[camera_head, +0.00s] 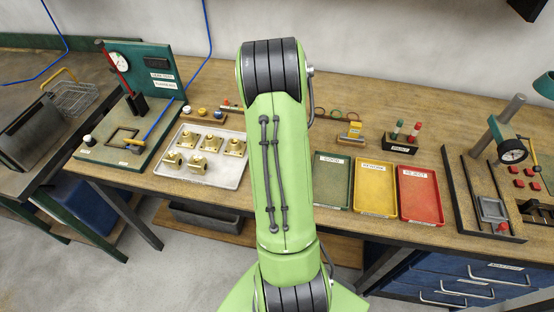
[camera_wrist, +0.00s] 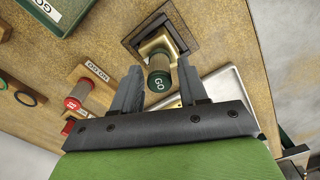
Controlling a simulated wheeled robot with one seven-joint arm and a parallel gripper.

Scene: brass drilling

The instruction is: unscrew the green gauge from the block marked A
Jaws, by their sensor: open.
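The green gauge (camera_wrist: 159,82) stands in a brass block (camera_wrist: 148,44) in the wrist view, its end marked GO facing the camera. The block sits in a dark square fixture (camera_wrist: 184,38) on the bench. No letter A can be read on it. My gripper (camera_wrist: 160,67) is open, with one finger on each side of the green gauge in the picture. I see no clear contact, and cannot tell how deep the gauge sits between the fingers. In the head view my arm hides the gauge, this block and the gripper.
The grey tray (camera_head: 233,178) holds several brass blocks. Green (camera_head: 331,204), yellow (camera_head: 375,207) and red (camera_head: 421,214) trays line the bench front, right of my arm.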

